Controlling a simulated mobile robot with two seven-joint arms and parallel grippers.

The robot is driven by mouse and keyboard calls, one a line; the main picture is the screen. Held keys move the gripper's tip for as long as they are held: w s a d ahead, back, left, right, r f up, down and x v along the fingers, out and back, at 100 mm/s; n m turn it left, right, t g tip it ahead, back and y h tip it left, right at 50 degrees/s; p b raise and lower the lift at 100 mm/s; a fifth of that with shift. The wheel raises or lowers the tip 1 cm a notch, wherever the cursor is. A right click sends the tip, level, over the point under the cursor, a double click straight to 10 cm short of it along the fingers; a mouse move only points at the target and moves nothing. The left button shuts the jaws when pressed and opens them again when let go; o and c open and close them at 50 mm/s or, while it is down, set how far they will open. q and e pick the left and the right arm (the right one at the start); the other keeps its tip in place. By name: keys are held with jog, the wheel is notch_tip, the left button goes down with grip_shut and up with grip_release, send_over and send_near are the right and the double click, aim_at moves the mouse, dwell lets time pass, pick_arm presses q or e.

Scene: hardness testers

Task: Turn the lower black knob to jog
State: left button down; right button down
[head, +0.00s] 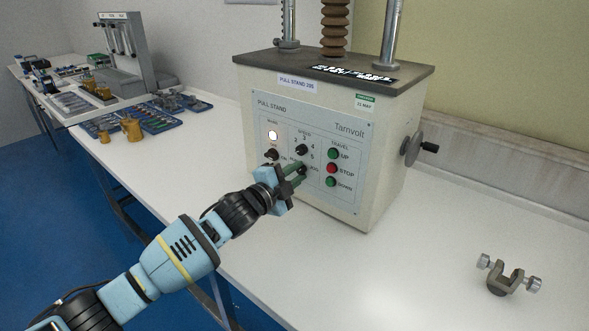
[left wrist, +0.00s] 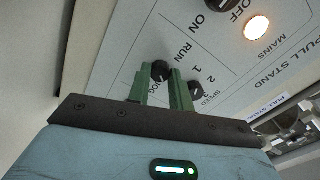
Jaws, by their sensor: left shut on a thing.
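The cream pull stand (head: 330,100) has a grey-white front panel with labelled controls. The lower black knob (left wrist: 161,71) sits between the RUN and JOG labels in the left wrist view. My left gripper (head: 301,170) reaches the panel from the lower left, and its fingers cover most of this knob in the head view. The green fingers also show in the left wrist view (left wrist: 160,84), shut around the knob, one on each side. I cannot tell which label the knob points to. My right gripper is not in view.
The black speed knob (head: 302,149) is just above my fingers, and the mains switch (head: 271,154) is to the left. Green and red buttons (head: 332,168) line the panel's right. A metal clamp (head: 507,276) lies on the bench at right. The bench front is mostly clear.

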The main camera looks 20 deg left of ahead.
pick_arm(q)
jog(key=shift+m+p, duration=0.4)
jog(key=shift+m, duration=0.5)
jog(key=c, duration=1.3)
grip_release()
jog(key=shift+o, duration=0.2)
jog(key=shift+s, duration=0.1)
